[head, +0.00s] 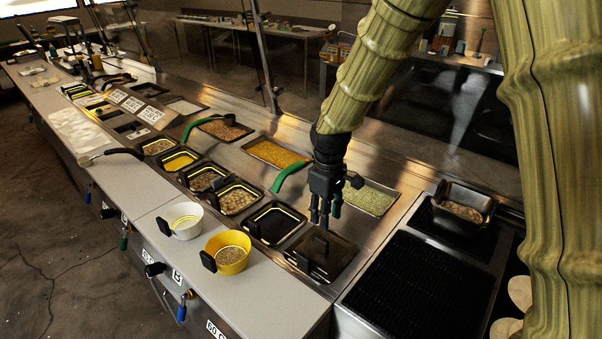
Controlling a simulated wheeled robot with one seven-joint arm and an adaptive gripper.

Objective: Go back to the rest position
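My gripper (325,212) hangs from my arm near the middle right of the head view, pointing down. It is above or at a dark lidded pan (335,262) set in the steel counter. The fingers are dark and small, and a dark upright handle on the lid is just below them. I cannot tell whether the fingers touch the handle, or whether they are open or shut.
A griddle (418,290) lies to the right, with a metal pan of food (462,205) behind it and tortillas (521,291) at the right edge. A yellow bowl (234,261) and a white bowl (187,228) stand on the front ledge. Food pans with green-handled utensils (289,176) surround my gripper.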

